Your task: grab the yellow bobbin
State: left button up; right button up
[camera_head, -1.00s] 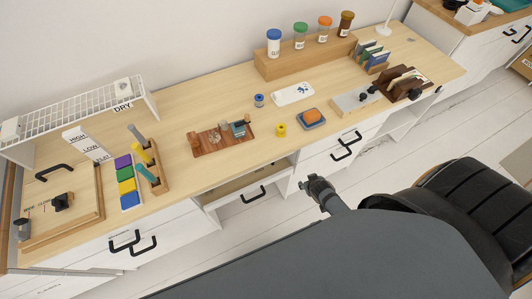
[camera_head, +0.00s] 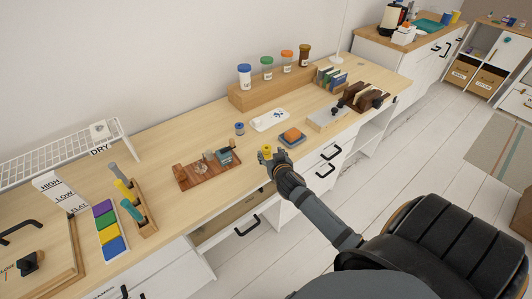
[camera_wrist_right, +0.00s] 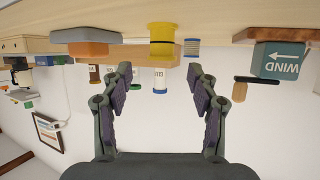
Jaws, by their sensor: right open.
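The yellow bobbin (camera_head: 267,149) stands on the desk near its front edge, between the wooden board and the blue tray. My right gripper (camera_head: 272,158) is right at it in the head view, on its front side, and partly covers it. In the right wrist view, which is upside down, the yellow bobbin (camera_wrist_right: 162,42) shows just beyond the open fingertips (camera_wrist_right: 159,73), roughly centred between them. The fingers are apart with nothing between them. My left gripper is not in view.
A blue bobbin (camera_head: 239,128) stands behind the yellow one. The wooden board (camera_head: 196,177) with small items lies to the left, and a blue tray (camera_head: 292,140) with an orange block to the right. A white dish (camera_head: 270,120) lies behind. The chair (camera_head: 445,245) is at front right.

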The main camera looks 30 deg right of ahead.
aim_at(266, 147)
jog(key=shift+x, duration=3)
jog(key=shift+a+r, duration=0.1)
jog(key=shift+a, duration=0.05)
jog(key=shift+c, duration=0.8)
jog(key=c, duration=0.9)
